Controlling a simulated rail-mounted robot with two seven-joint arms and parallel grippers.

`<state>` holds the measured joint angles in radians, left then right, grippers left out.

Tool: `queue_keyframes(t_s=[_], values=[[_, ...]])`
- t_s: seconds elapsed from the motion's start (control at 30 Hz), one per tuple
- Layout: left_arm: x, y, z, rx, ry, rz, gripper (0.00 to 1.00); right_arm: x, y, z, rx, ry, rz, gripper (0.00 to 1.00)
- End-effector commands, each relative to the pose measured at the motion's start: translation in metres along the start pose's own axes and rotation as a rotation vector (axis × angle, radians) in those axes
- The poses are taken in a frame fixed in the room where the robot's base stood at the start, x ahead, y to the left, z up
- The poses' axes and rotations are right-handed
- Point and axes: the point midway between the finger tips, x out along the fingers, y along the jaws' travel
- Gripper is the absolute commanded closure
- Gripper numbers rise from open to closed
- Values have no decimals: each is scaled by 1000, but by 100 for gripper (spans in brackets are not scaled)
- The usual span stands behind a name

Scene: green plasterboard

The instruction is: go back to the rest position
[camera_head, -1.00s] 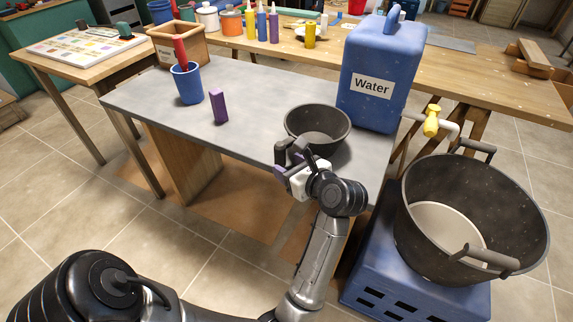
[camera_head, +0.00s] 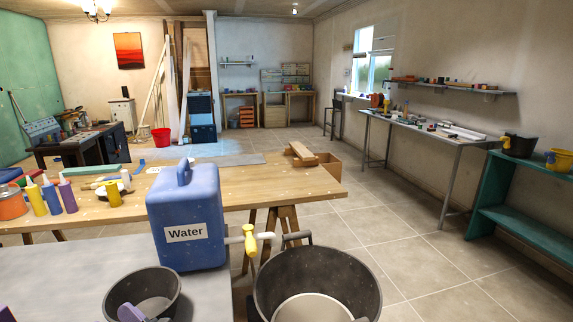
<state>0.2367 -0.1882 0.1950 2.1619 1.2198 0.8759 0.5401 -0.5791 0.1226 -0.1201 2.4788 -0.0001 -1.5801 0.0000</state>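Only a small grey-purple tip (camera_head: 130,312) shows at the bottom edge in front of the dark bowl; it looks like part of my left gripper. Its fingers are cut off, so I cannot tell whether it is open or shut, or whether it touches the bowl. My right gripper is not in view.
The dark bowl (camera_head: 160,281) stands on the grey table (camera_head: 65,275), left of the blue water container (camera_head: 186,216) with its yellow tap (camera_head: 250,240). A large black bucket (camera_head: 340,265) is at the bottom right. A wooden workbench (camera_head: 270,188) crosses behind. Tiled floor (camera_head: 420,262) is clear to the right.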

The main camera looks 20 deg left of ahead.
Motion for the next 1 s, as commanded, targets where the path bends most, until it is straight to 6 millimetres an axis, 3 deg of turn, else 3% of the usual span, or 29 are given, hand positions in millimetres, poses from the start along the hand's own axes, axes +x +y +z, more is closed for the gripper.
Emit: queue_keyframes(t_s=[0.03,0.2,0.3,0.4,0.57,0.7,0.8,0.93,0.97,1.0], values=[[0,6,27,87,-144,-34,46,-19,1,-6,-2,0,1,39],[-37,0,85,390,-627,-164,46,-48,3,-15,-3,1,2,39],[-72,-9,104,577,-901,-253,46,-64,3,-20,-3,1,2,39],[-113,-17,106,769,-1172,-352,46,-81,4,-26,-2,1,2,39],[-178,-18,79,1072,-1591,-535,46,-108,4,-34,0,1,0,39],[-223,1,32,1322,-1943,-724,46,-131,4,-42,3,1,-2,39],[-243,26,-6,1476,-2163,-871,46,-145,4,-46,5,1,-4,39],[-254,65,-48,1630,-2389,-1053,46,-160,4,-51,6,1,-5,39],[-255,74,-57,-1659,2432,1094,46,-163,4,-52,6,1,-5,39],[-256,87,-67,-1610,2361,1090,46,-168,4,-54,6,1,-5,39]])
